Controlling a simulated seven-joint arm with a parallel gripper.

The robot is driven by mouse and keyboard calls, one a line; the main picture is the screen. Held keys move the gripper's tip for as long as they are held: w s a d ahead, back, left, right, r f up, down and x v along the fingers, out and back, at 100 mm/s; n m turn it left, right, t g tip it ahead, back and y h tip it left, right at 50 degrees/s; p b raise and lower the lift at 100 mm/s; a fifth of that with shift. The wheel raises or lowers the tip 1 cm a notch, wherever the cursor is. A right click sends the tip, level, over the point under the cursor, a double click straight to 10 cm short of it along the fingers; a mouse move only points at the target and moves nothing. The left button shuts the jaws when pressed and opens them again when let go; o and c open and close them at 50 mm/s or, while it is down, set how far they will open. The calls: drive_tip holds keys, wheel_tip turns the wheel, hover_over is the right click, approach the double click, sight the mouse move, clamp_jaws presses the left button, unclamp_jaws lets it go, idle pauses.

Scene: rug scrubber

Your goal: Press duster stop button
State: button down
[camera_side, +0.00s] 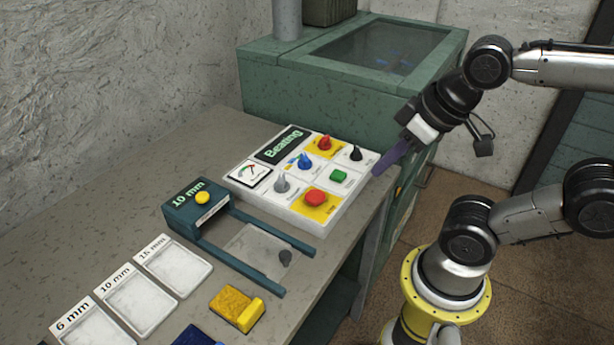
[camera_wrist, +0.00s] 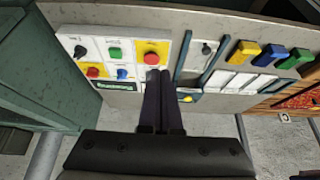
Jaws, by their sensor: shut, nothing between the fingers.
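A white control panel (camera_side: 237,178) labelled "Beating" sits on the workbench. Its large red button (camera_side: 316,197) is on a yellow square at the front corner; it also shows in the wrist view (camera_wrist: 151,58). A green button (camera_side: 338,176) is beside it, also visible in the wrist view (camera_wrist: 115,53). A smaller red control (camera_side: 324,143) is on another yellow patch at the back. I cannot read which label names the duster stop. My gripper (camera_side: 377,172) is shut and empty, just right of the panel and apart from the red button. In the wrist view its fingertips (camera_wrist: 159,73) appear just below that button.
Blue, black and grey knobs share the panel. A green machine (camera_side: 290,88) stands behind it. A dark green 10 mm fixture (camera_side: 188,220), white trays (camera_side: 140,303) and a yellow block (camera_side: 236,308) lie in front. The bench edge runs along the right.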

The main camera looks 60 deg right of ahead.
drive_tip(key=w+a+r+m+t+y, duration=0.1)
drive_tip(key=w+a+m+t+y, duration=0.2)
drive_tip(key=m, duration=0.4)
drive_tip(key=m+h, duration=0.1)
drive_tip(key=m, duration=1.7)
hover_over(321, 195)
wheel_tip(321, 195, down, 4)
drive_tip(key=shift+f, duration=0.1)
drive_tip(key=shift+n, duration=0.3)
drive_tip(key=shift+f, duration=4.35)
drive_tip(key=shift+f, duration=0.2)
drive_tip(key=shift+f, duration=0.25)
